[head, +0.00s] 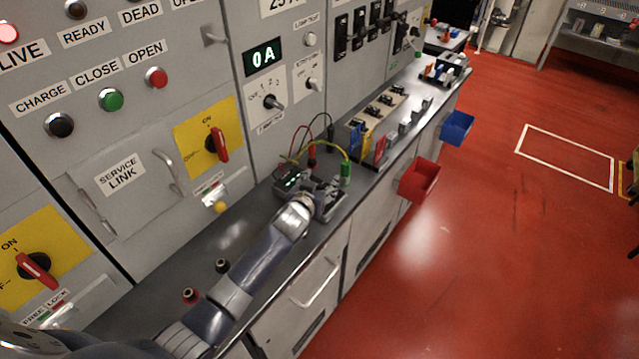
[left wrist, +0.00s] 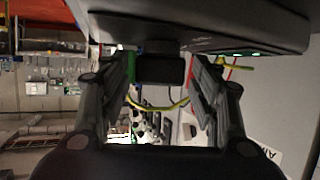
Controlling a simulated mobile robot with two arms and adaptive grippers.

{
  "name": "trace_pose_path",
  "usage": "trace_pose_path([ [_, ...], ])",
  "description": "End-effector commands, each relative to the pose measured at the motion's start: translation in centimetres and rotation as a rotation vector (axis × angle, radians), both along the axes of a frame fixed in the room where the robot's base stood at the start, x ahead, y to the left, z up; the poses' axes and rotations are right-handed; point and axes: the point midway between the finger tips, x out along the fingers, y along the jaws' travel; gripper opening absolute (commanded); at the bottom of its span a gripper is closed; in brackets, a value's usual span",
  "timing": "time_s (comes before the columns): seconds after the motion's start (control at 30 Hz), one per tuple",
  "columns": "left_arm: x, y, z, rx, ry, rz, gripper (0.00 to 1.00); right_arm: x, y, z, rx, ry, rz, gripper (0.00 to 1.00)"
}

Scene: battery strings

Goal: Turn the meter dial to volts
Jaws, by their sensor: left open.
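The meter (head: 290,181) is a dark box with a small lit green display, on the grey counter against the cabinet wall. My left gripper (head: 328,197) is at its right side, low over the counter. In the left wrist view a dark body, apparently the meter (left wrist: 215,32), spans the top. My left gripper's fingers (left wrist: 163,92) are apart there, with a dark block (left wrist: 160,70) between them. I cannot tell whether this block is the dial or whether the fingers touch it. The dial and its setting are not readable. My right gripper is out of view.
A green-capped lead end (head: 345,172) with a yellow-green wire stands close behind my left gripper. Red and black leads arch beside the meter. A red bin (head: 419,179) and blue bin (head: 457,127) hang on the counter's front edge. The red floor to the right is open.

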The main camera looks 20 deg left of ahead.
Motion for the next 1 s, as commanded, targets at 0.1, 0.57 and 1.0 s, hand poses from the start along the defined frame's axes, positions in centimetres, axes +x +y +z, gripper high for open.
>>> trace_pose_path([
  [0.1,-0.1,0.0,-0.1,-0.001,0.002,-0.001,0.57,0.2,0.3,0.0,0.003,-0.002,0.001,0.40],
  [0.57,-4.4,-0.1,1.6,-0.003,0.002,-0.001,0.57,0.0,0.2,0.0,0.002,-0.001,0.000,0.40],
  [1.0,-10.1,0.0,4.0,-0.001,0.001,-0.001,0.57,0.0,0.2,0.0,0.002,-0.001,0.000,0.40],
])
